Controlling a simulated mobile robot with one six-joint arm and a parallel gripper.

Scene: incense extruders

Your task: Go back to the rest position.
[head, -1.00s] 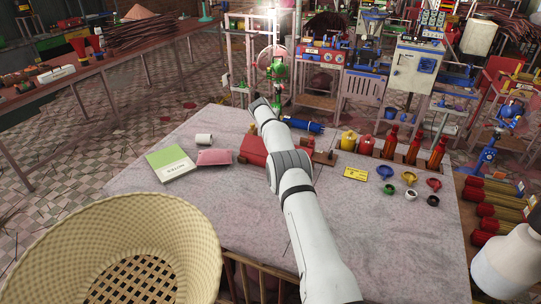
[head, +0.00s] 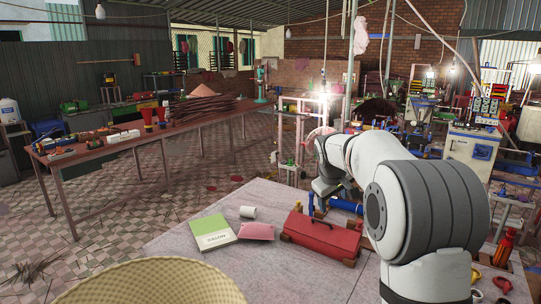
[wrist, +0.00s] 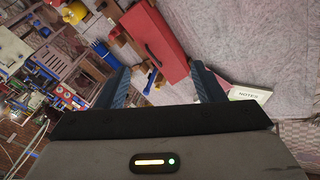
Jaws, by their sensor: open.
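My gripper (wrist: 160,68) is open in the wrist view, with its two dark fingers apart and nothing between their tips. Beyond them lie the table and a red toolbox (wrist: 156,38). In the head view my white arm is bent, with its large elbow at the right and its far end over the table (head: 290,278). The red toolbox (head: 322,234) stands on the table left of the arm. My gripper's fingers are hard to make out in the head view.
A green-and-white notebook (head: 212,232), a pink pad (head: 257,231) and a white cup (head: 248,212) lie left of the toolbox. A woven basket (head: 150,282) is at the front left. A blue tool (head: 347,206) lies behind the toolbox. A long side table (head: 190,133) stands at the left.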

